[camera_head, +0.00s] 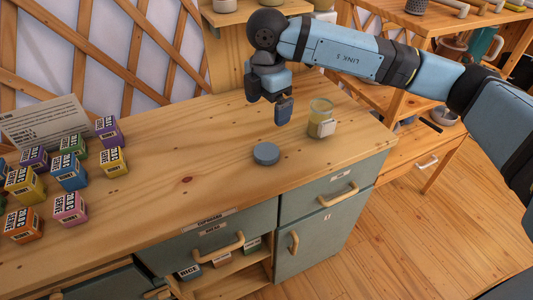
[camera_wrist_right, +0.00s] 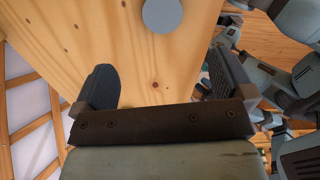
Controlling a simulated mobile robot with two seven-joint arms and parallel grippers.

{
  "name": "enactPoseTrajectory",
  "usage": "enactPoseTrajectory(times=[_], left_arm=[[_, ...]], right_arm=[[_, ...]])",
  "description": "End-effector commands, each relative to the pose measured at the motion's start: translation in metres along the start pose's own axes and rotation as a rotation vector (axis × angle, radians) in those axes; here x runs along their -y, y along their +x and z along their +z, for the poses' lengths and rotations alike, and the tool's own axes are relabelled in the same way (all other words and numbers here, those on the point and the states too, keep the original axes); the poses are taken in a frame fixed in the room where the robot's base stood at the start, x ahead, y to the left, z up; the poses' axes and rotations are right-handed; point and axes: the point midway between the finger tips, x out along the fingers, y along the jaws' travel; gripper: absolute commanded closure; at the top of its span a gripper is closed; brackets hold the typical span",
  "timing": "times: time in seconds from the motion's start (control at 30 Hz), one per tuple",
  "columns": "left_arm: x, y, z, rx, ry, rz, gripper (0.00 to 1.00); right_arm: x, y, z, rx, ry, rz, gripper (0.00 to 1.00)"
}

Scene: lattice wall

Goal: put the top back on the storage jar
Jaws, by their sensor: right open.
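The top, a flat round grey-blue lid (camera_head: 266,153), lies on the wooden counter near its front edge. It also shows at the upper edge of the right wrist view (camera_wrist_right: 162,15). The storage jar (camera_head: 320,107) is clear with a yellowish tint, stands upright and uncovered behind and to the right of the lid, and has a pale label. My right gripper (camera_head: 284,112) hangs above the counter, left of the jar and behind the lid. Its two fingers are apart and empty in the right wrist view (camera_wrist_right: 164,82). My left gripper is not in view.
Several small coloured boxes (camera_head: 70,172) and a printed card (camera_head: 45,122) stand at the left of the counter (camera_head: 190,150). The counter between them and the lid is clear. Below are drawers (camera_head: 325,200) with handles and an open shelf. A lattice wall (camera_head: 110,50) is behind.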

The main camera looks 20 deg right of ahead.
Motion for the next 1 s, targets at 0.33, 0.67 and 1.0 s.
enactPoseTrajectory(times=[0.33,0.67,1.0], left_arm=[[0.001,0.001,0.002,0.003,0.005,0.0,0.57],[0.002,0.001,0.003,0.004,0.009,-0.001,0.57],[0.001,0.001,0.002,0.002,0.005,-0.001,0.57]], right_arm=[[0.001,0.036,-0.001,-0.003,-0.002,-0.004,0.01],[0.001,0.084,-0.001,-0.004,-0.003,-0.001,0.01],[0.0,0.087,-0.001,-0.003,-0.003,0.0,0.01]])
